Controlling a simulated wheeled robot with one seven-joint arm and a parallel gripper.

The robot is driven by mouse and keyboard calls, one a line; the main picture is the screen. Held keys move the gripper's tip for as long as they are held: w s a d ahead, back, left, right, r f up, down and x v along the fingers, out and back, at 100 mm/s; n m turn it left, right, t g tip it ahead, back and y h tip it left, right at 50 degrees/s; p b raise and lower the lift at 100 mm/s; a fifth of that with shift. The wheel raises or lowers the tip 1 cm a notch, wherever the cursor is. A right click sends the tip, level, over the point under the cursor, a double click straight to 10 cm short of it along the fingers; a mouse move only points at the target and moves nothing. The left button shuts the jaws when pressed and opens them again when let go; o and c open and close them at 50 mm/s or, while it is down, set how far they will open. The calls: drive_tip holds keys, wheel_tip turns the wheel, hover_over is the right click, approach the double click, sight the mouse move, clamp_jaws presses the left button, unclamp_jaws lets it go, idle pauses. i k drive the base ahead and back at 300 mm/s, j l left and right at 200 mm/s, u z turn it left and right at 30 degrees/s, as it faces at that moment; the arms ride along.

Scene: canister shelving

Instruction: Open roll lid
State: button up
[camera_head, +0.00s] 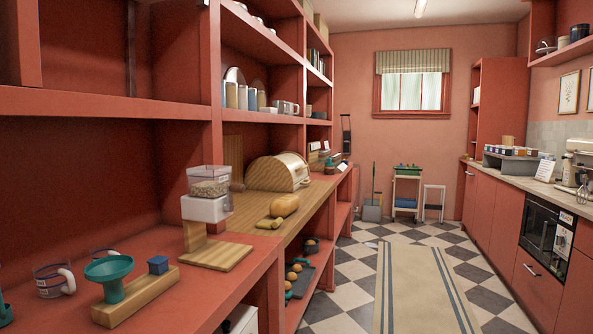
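The curved lid seems to be down over the front, but the bin is small and seen at an angle, so I cannot be certain. I cannot make out a handle on the lid clearly. My gripper is not in view.
A loaf (285,205) lies on the counter in front of the bin. A grain dispenser (208,200) and a teal funnel (109,270) on a wooden block stand nearer. Red shelves rise on the left. The floor runner (425,290) lies clear along the aisle.

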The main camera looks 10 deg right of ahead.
sight(292, 167)
drive_tip(key=i+z, duration=0.15)
drive_tip(key=z, duration=0.35)
drive_tip(key=i, duration=3.7)
drive_tip(key=l, duration=0.1)
